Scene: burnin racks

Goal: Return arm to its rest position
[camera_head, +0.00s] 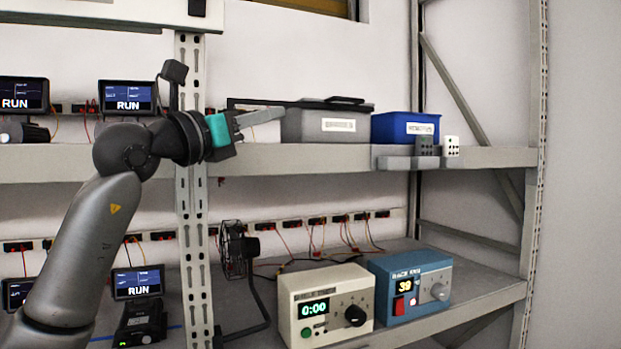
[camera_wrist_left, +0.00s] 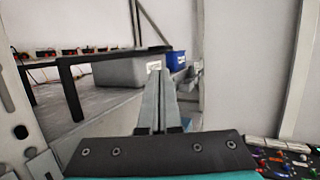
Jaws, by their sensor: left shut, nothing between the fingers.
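My left arm (camera_head: 92,235) comes up from the lower left in the head view. Its gripper (camera_head: 282,112) points right, in front of the upper shelf near the grey bin. The fingers are shut together with nothing between them. In the left wrist view, the shut fingers (camera_wrist_left: 157,75) point forward along the shelf, toward the grey bin and blue bin. My right gripper is in neither view.
The upper shelf (camera_head: 300,158) holds a grey bin (camera_head: 315,127) and a blue bin (camera_head: 392,128). A cream timer box (camera_head: 300,290), a blue box (camera_head: 385,295) and a fan (camera_head: 235,250) stand below. A perforated upright (camera_head: 192,250) is close to my left arm.

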